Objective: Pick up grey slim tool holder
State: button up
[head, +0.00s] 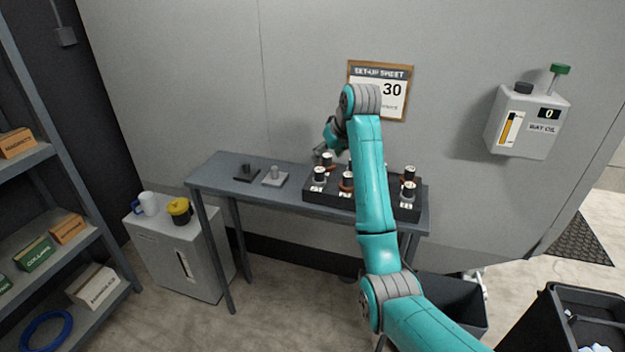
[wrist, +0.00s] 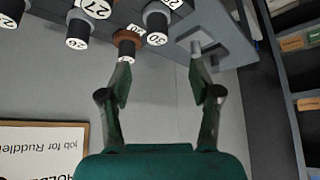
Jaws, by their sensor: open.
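Several tool holders stand in a black rack (head: 334,200) on the table; some have grey bodies, others brown-orange. A grey holder (head: 319,175) stands at the rack's front left; it appears in the wrist view as the grey holder marked 30 (wrist: 157,22). A brown-orange holder (head: 327,160) stands behind it, close to the left finger in the wrist view (wrist: 128,42). Which grey holder is the slim one is hard to tell. My gripper (wrist: 159,84) is open and empty, at the back of the rack near the wall. My arm hides part of the rack.
A set-up sheet (head: 393,92) reading 30 hangs on the wall behind. A white cabinet (head: 180,255) holds a mug and a yellow pot.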

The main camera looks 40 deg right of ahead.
aim_at(320, 169)
jog(key=x, duration=0.5)
jog(key=shift+w+f, duration=0.1)
jog(key=shift+w, duration=0.05)
jog(key=shift+s+d+x, duration=0.1)
jog(key=shift+x, duration=1.25)
jog(key=shift+s+d+x, duration=0.1)
jog(key=shift+x, duration=1.2)
jog(key=shift+f, duration=0.1)
grip_shut()
